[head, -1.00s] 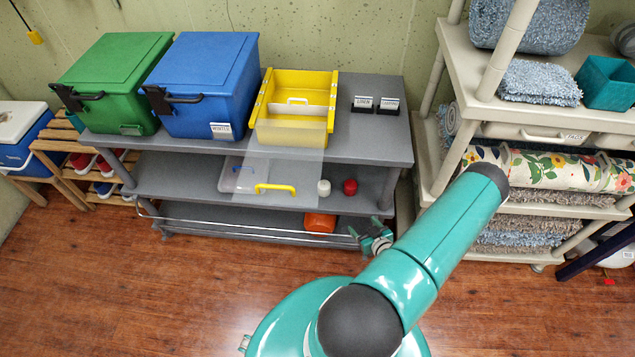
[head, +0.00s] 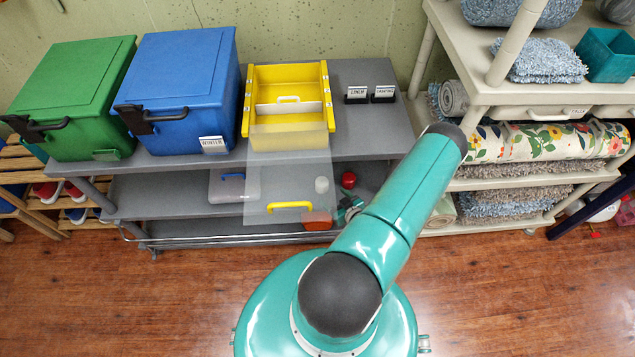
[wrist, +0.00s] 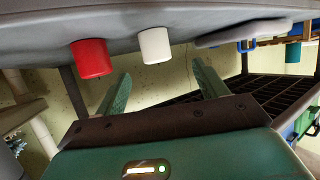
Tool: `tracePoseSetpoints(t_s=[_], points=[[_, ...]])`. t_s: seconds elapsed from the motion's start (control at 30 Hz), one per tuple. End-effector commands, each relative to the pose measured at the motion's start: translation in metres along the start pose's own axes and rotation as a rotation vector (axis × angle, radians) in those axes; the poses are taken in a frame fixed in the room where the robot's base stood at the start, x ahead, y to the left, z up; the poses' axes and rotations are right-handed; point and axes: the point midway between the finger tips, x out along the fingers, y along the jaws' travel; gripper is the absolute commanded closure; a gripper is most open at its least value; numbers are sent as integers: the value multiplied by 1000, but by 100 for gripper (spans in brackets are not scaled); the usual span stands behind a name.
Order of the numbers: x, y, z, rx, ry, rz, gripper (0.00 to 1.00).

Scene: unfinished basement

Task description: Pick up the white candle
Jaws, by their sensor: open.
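The white candle (head: 321,185) stands on the grey rack's middle shelf, seen through a clear panel with a yellow handle. In the wrist view, where the scene looks upside down, the white candle (wrist: 155,45) shows ahead of the gap between my fingers. My gripper (wrist: 161,85) is open and empty, its fingers apart from the candle. In the head view my gripper (head: 347,208) is at the shelf's front, below and right of the candle, partly hidden by my arm.
A red candle (head: 348,180) stands close to the right of the white one. The clear panel (head: 288,180) hangs from the yellow box (head: 290,137) in front of the shelf. A grey case (head: 234,186) lies to the left. An orange item (head: 317,221) is below.

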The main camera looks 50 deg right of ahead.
Motion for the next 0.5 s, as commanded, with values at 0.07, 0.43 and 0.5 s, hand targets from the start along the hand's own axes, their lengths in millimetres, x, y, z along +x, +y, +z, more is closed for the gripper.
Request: tracePoseSetpoints(t_s=[0.07,0.43,0.5], points=[[12,1,2,0,1,1,28],[68,4,2,-1,0,1,28],[73,4,2,0,0,2,28]])
